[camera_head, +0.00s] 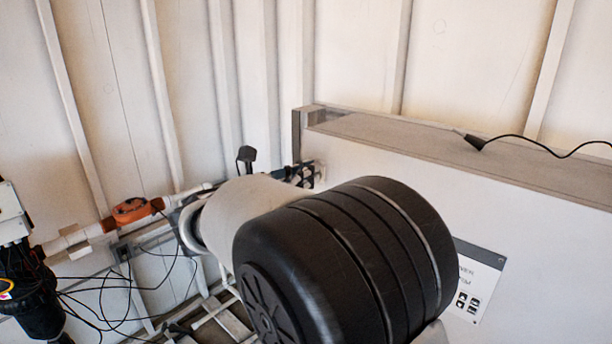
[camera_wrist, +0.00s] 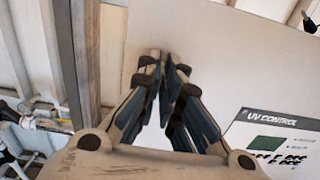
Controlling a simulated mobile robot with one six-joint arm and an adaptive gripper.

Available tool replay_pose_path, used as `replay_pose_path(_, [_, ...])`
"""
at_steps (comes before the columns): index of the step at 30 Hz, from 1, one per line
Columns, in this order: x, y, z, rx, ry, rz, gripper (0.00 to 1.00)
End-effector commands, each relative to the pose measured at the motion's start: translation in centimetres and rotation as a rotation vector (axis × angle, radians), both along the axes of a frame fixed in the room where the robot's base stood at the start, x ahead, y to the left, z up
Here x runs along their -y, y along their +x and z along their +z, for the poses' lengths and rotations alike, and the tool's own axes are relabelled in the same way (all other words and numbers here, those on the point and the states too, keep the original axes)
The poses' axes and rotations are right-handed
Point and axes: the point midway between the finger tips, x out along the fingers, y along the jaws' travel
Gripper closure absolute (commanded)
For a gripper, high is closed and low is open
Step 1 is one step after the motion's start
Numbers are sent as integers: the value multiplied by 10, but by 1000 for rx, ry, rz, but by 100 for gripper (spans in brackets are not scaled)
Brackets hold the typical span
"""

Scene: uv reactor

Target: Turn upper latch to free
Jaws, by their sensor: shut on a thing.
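My gripper (camera_wrist: 164,64) shows in the wrist view with its fingers close together, tips against or just in front of the pale front panel of a cabinet (camera_wrist: 200,45). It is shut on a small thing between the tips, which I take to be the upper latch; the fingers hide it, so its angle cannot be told. The grip lies a little right of the panel's left edge. In the head view the cabinet (camera_head: 375,160) stands at the right, and my arm covers much of its front.
A UV control panel (camera_wrist: 272,143) is at the lower right of the wrist view. In the head view, a black cable (camera_head: 540,146) lies on the cabinet top. White piping with an orange part (camera_head: 131,210) and loose black wires are at the left, before a ribbed wall (camera_head: 190,90).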

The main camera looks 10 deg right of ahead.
Motion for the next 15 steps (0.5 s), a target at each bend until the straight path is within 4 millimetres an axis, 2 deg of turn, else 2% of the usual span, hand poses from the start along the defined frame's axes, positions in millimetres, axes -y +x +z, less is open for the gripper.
replay_pose_path(15, [3,-3,-5,305,222,0,100])
